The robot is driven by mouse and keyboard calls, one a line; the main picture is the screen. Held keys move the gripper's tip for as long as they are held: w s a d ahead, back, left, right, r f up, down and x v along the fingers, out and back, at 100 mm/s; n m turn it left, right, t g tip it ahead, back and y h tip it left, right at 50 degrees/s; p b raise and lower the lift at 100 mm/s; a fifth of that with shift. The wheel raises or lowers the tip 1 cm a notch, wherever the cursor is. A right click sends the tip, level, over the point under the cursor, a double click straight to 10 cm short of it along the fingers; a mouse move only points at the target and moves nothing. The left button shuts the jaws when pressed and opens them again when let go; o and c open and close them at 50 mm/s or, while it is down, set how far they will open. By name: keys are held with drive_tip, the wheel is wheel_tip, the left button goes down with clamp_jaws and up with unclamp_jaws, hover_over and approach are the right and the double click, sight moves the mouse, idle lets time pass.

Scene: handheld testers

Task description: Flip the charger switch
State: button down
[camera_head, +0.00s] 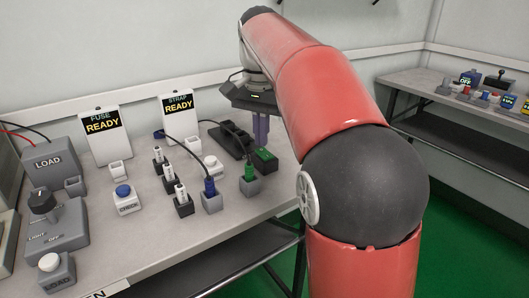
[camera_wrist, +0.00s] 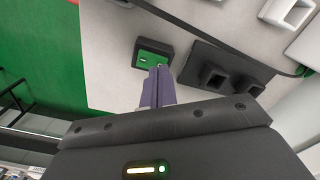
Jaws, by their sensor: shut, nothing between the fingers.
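A small black box with a green top (camera_head: 264,161) sits near the right end of the grey table; it looks like the charger switch. In the wrist view the same box (camera_wrist: 146,54) shows its green face, with small markings too fine to read. My gripper (camera_head: 261,142) points down just behind and above the box, its purple fingers shut together and empty. In the wrist view the fingertips (camera_wrist: 158,70) overlap the box's near right corner; I cannot tell whether they touch it. A black two-socket dock (camera_wrist: 222,76) lies beside the box.
A black cable runs past the dock to a green plug (camera_head: 249,172) in a grey holder, close in front of the box. A blue plug (camera_head: 210,187) and several fuse-like pieces stand to the left. The table's right edge is near the box.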

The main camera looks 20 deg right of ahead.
sight(261, 149)
drive_tip(key=shift+f+b, duration=0.5)
drive_tip(key=shift+f, duration=0.3)
drive_tip(key=shift+r, duration=0.1)
wheel_tip(261, 149, up, 5)
drive_tip(key=p, duration=0.5)
drive_tip(key=shift+p, duration=0.3)
drive_tip(key=shift+r+b, duration=0.3)
drive_tip(key=shift+r, duration=0.65)
drive_tip(key=s+f+n+t, duration=0.2)
drive_tip(key=s+f+n, duration=0.2)
drive_tip(key=s+f, duration=0.4)
drive_tip(key=s+f+n+t, duration=0.3)
drive_tip(key=s+f, duration=0.5)
drive_tip(key=s, duration=0.6)
drive_tip(key=shift+n+t, duration=0.3)
drive_tip(key=shift+n, duration=0.4)
